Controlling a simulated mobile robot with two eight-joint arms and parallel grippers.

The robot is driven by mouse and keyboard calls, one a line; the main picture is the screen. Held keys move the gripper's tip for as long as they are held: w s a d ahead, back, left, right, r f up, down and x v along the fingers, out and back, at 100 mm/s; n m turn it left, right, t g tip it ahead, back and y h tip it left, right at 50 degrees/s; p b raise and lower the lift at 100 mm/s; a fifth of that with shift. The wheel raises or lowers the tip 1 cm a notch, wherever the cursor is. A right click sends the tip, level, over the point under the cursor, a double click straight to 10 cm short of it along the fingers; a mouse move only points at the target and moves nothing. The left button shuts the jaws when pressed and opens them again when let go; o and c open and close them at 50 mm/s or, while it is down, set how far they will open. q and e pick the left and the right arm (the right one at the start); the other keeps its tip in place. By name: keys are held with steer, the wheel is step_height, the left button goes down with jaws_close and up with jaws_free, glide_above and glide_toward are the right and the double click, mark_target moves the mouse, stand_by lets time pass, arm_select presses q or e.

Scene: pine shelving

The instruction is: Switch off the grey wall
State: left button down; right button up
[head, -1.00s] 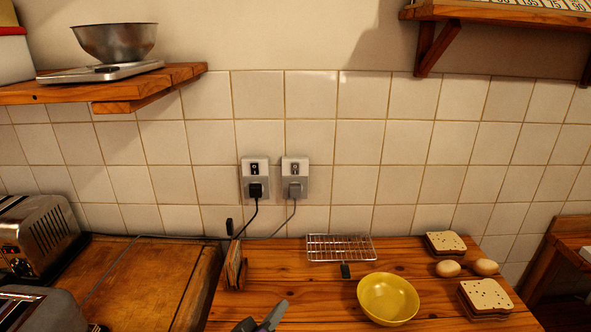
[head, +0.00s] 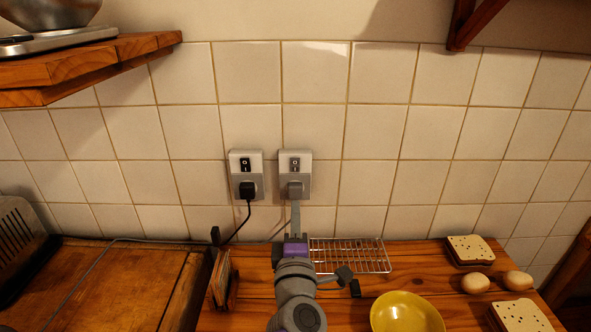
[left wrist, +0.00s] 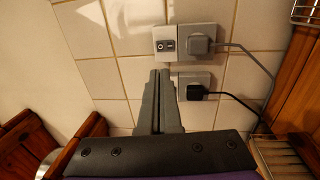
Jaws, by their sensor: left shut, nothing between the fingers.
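Two grey wall sockets with rocker switches are on the tiled wall. The right socket (head: 306,165) has a grey plug (head: 295,188) below its switch (head: 295,164). The left socket (head: 235,165) has a black plug (head: 248,190). My left gripper (head: 295,206) is shut and empty, its tips pointing up just below the grey plug in the head view. In the left wrist view the shut fingers (left wrist: 160,74) point toward the socket with the grey plug (left wrist: 198,44), whose switch (left wrist: 167,45) is uncovered. Contact cannot be told. My right gripper is not in view.
A wire rack (head: 350,252), yellow bowl (head: 405,314), bread slices (head: 470,248) and eggs (head: 475,284) are on the wooden counter. Plug cords run down the wall. A toaster (head: 18,240) is at left. A shelf (head: 90,62) juts out upper left. The wall around the sockets is clear.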

mark_target(295, 160)
arm_select(q)
steer(key=w, duration=0.4)
steer(key=w+r, duration=0.1)
steer(key=w, duration=0.4)
steer(key=w+p, duration=0.1)
steer(key=w, duration=0.4)
steer(key=shift+w+r, duration=0.1)
steer(key=shift+r, duration=0.2)
steer(key=shift+r, duration=0.1)
steer(key=shift+w+r+p, duration=0.3)
steer(key=shift+r+p, duration=0.05)
steer(key=shift+p, duration=0.15)
steer(key=shift+s, duration=0.2)
steer(key=shift+a, duration=0.1)
